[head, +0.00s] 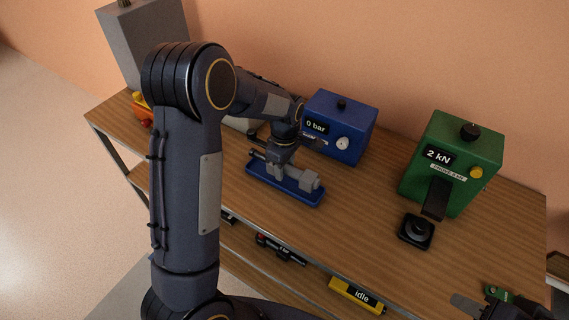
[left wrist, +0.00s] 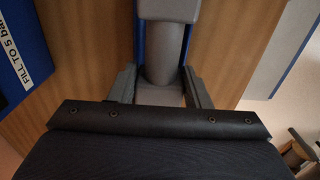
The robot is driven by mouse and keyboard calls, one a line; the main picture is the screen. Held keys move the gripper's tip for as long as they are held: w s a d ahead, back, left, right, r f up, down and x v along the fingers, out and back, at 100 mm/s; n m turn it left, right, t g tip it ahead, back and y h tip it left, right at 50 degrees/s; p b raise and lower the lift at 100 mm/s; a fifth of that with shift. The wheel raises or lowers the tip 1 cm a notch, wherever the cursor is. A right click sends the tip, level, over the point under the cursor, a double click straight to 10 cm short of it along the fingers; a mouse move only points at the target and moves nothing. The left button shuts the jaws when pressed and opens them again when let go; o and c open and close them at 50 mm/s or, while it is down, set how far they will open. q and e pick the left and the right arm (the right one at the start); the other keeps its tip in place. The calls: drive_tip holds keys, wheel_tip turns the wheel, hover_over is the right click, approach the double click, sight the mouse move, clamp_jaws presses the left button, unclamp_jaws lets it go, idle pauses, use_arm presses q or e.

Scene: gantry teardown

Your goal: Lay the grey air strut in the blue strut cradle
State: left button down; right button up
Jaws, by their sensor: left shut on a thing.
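The grey air strut (head: 308,182) is lined up lengthwise with the blue strut cradle (head: 293,196) on the table, down at or just above it. I cannot tell if it bears fully on the cradle. My left gripper (head: 275,168) is shut around the strut's middle and hides part of it. In the left wrist view the strut (left wrist: 161,65) runs between the two fingers (left wrist: 160,90), with a strip of the blue cradle (left wrist: 140,42) beside it. My right gripper (head: 485,305) is only partly visible at the bottom right, away from the cradle.
A blue box marked 0 bar (head: 340,125) stands just behind the cradle. A yellow idle sign (head: 357,295) is on the front edge. Wood between cradle and press is clear.

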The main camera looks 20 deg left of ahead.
use_arm(q)
drive_tip(key=shift+f, duration=0.25)
idle(0.3)
drive_tip(key=shift+f+b, duration=0.95)
drive_tip(key=shift+f, duration=0.2)
drive_tip(key=shift+s+f, duration=0.1)
drive_tip(key=c, duration=1.2)
unclamp_jaws()
drive_tip(key=o, duration=0.5)
drive_tip(key=shift+f, duration=0.1)
drive_tip(key=shift+s, duration=0.1)
drive_tip(key=r, duration=0.8)
drive_tip(key=shift+w+r+b, duration=0.2)
drive_tip(key=shift+w+b, duration=0.15)
drive_tip(key=shift+w, duration=0.05)
